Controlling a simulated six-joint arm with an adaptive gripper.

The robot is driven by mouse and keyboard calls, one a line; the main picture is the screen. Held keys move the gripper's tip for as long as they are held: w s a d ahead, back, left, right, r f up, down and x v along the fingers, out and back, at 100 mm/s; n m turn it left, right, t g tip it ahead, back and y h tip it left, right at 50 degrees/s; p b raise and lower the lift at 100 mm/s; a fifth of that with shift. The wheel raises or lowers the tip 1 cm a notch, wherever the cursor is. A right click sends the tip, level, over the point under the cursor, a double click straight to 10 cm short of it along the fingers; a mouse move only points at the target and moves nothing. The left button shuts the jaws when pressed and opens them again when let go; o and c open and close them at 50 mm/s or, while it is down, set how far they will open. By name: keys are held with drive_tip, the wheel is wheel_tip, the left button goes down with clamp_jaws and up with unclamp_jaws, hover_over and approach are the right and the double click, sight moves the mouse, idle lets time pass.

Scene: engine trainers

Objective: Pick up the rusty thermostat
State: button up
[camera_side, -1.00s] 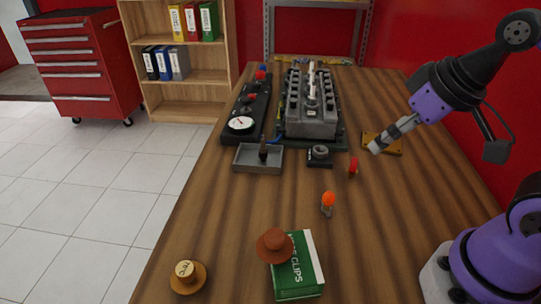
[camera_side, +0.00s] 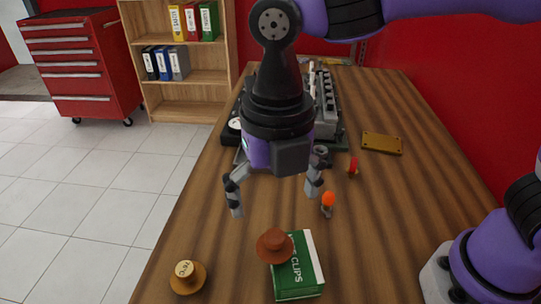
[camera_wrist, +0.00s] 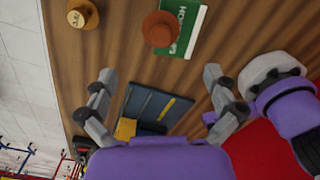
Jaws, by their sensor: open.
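The rusty thermostat (camera_side: 275,246) is a red-brown, hat-shaped part with a round flange. It rests on the left part of a green box of clips (camera_side: 305,270) near the table's front. In the wrist view the rusty thermostat (camera_wrist: 160,29) shows ahead of the fingers, overlapping the edge of the green box (camera_wrist: 190,32). My gripper (camera_side: 274,204) points down, open and empty, above the table and behind the box in the side view. In the wrist view my gripper (camera_wrist: 158,74) has its fingers wide apart, with nothing between the tips touching them.
A brass thermostat (camera_side: 187,277) with a marked top stands left of the box. An orange-topped small part (camera_side: 328,203) and a red one (camera_side: 353,167) stand behind the box. A brass plate (camera_side: 382,143) lies at right. My arm hides much of the engine.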

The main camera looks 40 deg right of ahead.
wheel_tip(320, 180, down, 10)
drive_tip(key=shift+d+f, duration=0.1)
drive_tip(key=c, duration=1.4)
drive_tip(key=shift+o, duration=0.2)
drive_tip(key=shift+r, duration=0.45)
drive_tip(key=r, duration=0.4)
drive_tip(key=shift+s+a, duration=0.2)
drive_tip(key=shift+s, duration=0.2)
drive_tip(key=s+a+r, duration=0.3)
drive_tip(key=s+r, duration=0.3)
drive_tip(key=s, duration=0.3)
hover_over(275, 236)
drive_tip(key=s+d, duration=0.2)
drive_tip(key=s, duration=0.1)
wheel_tip(275, 236, down, 3)
drive_tip(key=f, duration=0.7)
drive_tip(key=shift+w+f, duration=0.3)
drive_tip(key=shift+w, duration=0.1)
